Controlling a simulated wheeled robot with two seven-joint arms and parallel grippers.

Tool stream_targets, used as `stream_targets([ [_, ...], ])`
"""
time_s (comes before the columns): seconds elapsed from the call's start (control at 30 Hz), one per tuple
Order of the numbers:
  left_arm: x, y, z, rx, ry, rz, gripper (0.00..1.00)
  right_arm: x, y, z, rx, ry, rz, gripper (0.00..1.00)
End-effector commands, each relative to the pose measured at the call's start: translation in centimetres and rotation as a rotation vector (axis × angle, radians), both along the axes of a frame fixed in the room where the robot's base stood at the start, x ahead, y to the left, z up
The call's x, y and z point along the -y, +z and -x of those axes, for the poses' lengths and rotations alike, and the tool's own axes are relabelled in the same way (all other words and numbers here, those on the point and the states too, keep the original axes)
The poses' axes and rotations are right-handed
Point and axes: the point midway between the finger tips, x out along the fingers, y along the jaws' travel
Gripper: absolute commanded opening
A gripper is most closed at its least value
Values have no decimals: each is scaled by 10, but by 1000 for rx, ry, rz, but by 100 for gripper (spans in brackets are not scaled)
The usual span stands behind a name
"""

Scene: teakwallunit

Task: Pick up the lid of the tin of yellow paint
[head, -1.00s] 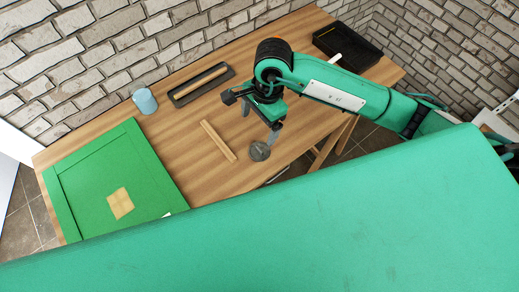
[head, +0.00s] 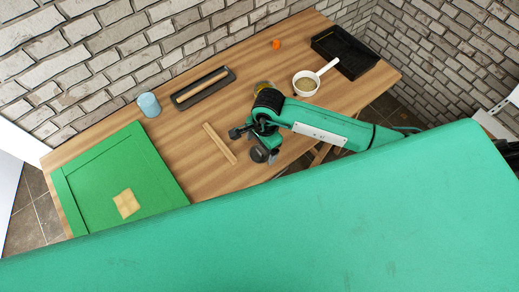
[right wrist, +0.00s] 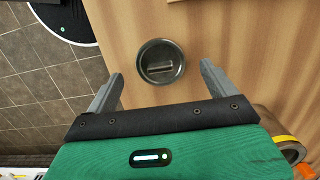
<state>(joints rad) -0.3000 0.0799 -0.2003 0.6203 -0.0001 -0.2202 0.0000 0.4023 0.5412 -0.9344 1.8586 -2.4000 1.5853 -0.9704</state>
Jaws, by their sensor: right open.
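The lid (head: 259,155), a small dark grey disc, lies on the wooden table near its front edge, partly hidden by my right gripper in the head view. In the right wrist view the round metal lid (right wrist: 161,48) shows whole, with a raised bar across its middle. My right gripper (right wrist: 160,74) is open and empty, its fingertips on either side of the lid and apart from it. The tin of yellow paint (head: 264,84) stands behind my right arm, mostly hidden. A tin with a yellow band (right wrist: 284,140) shows at the lower right of the wrist view. My left gripper is not in view.
A wooden stick (head: 219,143) lies left of the lid. A green panel (head: 95,175), a blue cup (head: 148,104), a dark tray (head: 201,88), a white pan (head: 305,84), a black tray (head: 325,41) and an orange object (head: 276,44) are further off.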

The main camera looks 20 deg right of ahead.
Motion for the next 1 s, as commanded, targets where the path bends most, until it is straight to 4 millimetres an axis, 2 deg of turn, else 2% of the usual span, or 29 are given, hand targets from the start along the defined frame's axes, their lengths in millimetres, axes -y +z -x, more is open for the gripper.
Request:
stream_targets([
  [0.17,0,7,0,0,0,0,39,-3,-17,1,-2,-1,-1,88],
  [0.4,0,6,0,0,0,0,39,-3,-19,0,1,0,-1,88],
  [0.63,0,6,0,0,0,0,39,-3,-19,0,1,-1,0,43],
  [1.0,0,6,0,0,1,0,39,-2,-18,0,1,0,0,41],
])
